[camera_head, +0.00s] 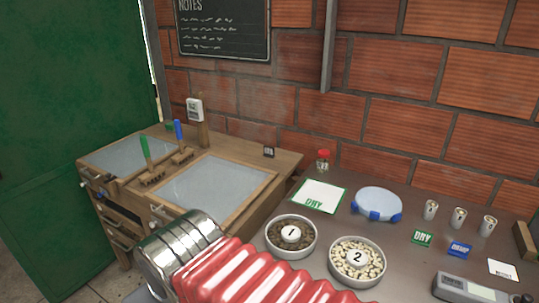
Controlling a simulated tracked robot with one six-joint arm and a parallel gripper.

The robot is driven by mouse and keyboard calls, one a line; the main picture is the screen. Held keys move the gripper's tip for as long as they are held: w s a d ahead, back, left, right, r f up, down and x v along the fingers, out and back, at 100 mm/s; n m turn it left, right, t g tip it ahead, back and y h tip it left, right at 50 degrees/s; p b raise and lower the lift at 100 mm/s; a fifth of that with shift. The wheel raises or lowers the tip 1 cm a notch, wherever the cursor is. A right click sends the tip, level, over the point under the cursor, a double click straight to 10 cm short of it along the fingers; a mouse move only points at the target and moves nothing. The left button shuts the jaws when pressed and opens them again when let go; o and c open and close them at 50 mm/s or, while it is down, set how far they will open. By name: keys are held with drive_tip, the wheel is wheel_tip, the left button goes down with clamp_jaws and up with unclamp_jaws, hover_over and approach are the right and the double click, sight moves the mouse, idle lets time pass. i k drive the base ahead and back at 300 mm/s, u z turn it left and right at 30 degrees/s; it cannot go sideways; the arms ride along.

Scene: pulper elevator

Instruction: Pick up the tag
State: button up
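Several small label pieces could be the tag; I cannot tell which one is meant. A green tag reading "DRY" (422,238) stands on the grey table at the right. A blue tag (460,249) stands just right of it, its word hard to read. A white card (503,269) lies further right. A small dark tag (268,152) stands on the back right of the wooden cabinet. My arm, with red bellows and a ribbed metal section, crosses the bottom foreground. My gripper's fingers do not show.
Bowls marked 1 (291,236) and 2 (357,260), a green-edged sheet (319,196), a blue-and-white round device (377,204), a red-capped jar (323,160) and three cups crowd the table (410,281). A grey scale-like device (470,289) sits at front right. Brick wall stands behind.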

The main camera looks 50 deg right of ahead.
sight(268, 152)
drive_tip(key=z, duration=0.05)
drive_tip(key=i, duration=1)
drive_tip(key=u, duration=0.05)
